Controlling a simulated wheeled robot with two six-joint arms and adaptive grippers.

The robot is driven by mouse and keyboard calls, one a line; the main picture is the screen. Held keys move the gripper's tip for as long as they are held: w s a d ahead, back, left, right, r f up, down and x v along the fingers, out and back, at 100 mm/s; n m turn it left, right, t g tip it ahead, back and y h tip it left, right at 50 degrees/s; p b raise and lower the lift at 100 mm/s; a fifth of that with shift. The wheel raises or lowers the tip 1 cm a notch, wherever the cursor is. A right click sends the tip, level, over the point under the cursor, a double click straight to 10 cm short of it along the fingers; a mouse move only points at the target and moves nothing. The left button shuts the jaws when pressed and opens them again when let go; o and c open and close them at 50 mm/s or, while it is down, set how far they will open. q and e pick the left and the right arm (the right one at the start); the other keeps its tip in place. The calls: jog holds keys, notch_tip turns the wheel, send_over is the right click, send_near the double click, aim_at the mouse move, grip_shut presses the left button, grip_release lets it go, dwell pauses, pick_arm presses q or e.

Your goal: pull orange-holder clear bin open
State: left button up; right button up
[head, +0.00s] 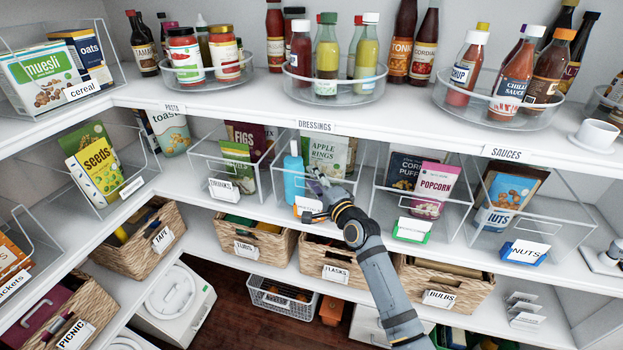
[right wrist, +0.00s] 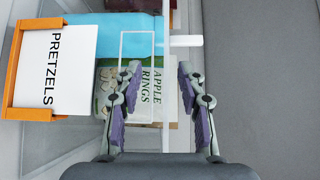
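The clear bin (head: 352,150) with the orange label holder (right wrist: 60,114) stands on the middle shelf under the DRESSINGS label. The holder carries a white PRETZELS card (right wrist: 52,56). Inside the bin are an apple rings pouch (head: 326,152) and a blue item (head: 293,175). My right gripper (head: 313,200) is at the bin's front, beside the orange holder, and partly hides it. In the right wrist view the gripper (right wrist: 159,70) is open, its fingers apart on either side of the bin's clear front wall (right wrist: 166,62). Whether either finger touches the wall is unclear. My left gripper is not in view.
Similar clear bins stand on both sides, one with figs (head: 243,136) and one with popcorn (head: 437,184). Labelled baskets, including the flasks basket (head: 337,258), sit on the shelf below. Bottles on clear turntables fill the shelf above. Open space lies in front of the shelves.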

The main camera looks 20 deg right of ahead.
jog(key=shift+w+a, duration=0.15)
jog(key=shift+w, duration=0.65)
grip_shut()
